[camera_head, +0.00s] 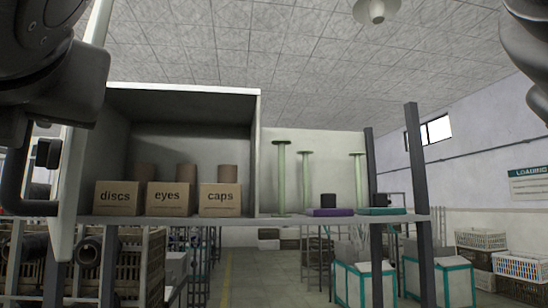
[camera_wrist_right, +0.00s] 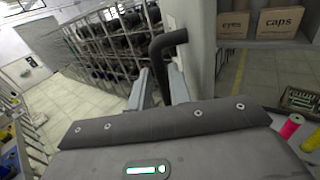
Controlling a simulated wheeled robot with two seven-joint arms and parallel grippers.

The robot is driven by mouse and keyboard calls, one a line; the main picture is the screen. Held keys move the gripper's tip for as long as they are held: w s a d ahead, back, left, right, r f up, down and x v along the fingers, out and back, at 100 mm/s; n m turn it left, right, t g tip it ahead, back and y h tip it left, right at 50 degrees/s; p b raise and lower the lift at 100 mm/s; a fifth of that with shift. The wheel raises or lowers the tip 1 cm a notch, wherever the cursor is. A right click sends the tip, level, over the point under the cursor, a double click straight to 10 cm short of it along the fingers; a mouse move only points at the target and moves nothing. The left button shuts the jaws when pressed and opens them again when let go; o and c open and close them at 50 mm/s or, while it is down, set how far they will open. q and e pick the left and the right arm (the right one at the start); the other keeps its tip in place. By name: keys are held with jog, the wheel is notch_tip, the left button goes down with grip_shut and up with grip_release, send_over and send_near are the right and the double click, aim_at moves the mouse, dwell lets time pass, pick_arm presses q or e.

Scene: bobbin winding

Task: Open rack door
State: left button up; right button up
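The rack door (camera_head: 77,140) is a pale panel seen nearly edge-on at the left of the head view. It stands swung out from the rack (camera_head: 258,150), whose compartment is open to view. Its dark bar handle (camera_head: 14,180) is on the door's left side. In the right wrist view the handle (camera_wrist_right: 160,46) bends out from the door (camera_wrist_right: 200,50) and runs down between the fingers of my right gripper (camera_wrist_right: 162,90), which appear closed on it. Dark arm parts fill the head view's upper left corner. My left gripper's fingertips do not show.
Cartons marked discs (camera_head: 117,198), eyes (camera_head: 169,198) and caps (camera_head: 220,199) stand on the shelf. Pale green posts (camera_head: 281,180) and a purple tray (camera_head: 324,212) are to their right. A crate rack (camera_wrist_right: 100,45) is beyond the handle.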

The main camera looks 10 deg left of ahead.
jog(key=b+v, duration=0.3)
jog(key=v, duration=0.4)
jog(key=shift+s+d, duration=0.2)
jog(key=shift+d, duration=0.1)
